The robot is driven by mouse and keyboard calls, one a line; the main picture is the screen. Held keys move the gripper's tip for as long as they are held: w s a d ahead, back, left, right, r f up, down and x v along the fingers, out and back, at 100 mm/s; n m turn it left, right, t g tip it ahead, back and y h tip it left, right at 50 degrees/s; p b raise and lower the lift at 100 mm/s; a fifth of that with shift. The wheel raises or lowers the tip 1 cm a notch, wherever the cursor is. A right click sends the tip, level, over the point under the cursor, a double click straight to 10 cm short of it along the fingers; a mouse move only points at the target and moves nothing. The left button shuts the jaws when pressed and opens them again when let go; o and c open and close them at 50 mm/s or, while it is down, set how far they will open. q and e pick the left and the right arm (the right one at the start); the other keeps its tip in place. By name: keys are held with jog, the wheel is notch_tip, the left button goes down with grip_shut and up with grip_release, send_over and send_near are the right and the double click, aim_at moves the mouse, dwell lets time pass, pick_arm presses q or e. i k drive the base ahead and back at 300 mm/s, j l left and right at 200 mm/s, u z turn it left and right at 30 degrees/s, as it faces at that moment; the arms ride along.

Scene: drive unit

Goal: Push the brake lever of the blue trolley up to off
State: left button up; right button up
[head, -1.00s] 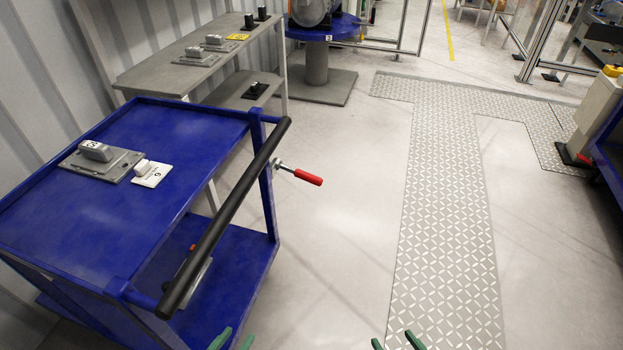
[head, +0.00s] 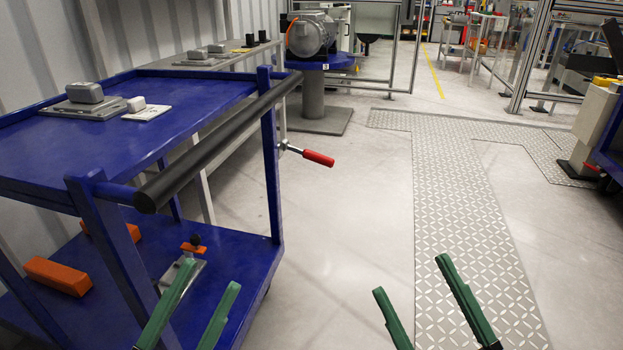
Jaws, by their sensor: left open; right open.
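The blue trolley (head: 150,108) stands at the left with a black push handle (head: 215,145) on its near right side. Its brake lever, a red grip (head: 318,158) on a metal pivot, sticks out to the right from the trolley's right post and tilts slightly downward. My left gripper (head: 208,280) is open and empty, low in front of the trolley's lower shelf. My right gripper (head: 410,275) is open and empty over the floor, below and to the right of the lever. Neither gripper touches the lever.
On the trolley top lie a grey part on a plate (head: 86,100) and a white block (head: 136,104). Orange blocks (head: 58,275) and a black-knobbed fixture (head: 193,245) are on its lower shelf. A grey bench (head: 222,62) stands behind.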

aim_at(313, 156)
jog(key=i+l, duration=1.55)
jog(key=u, duration=1.2)
jog(key=i+j, duration=0.4)
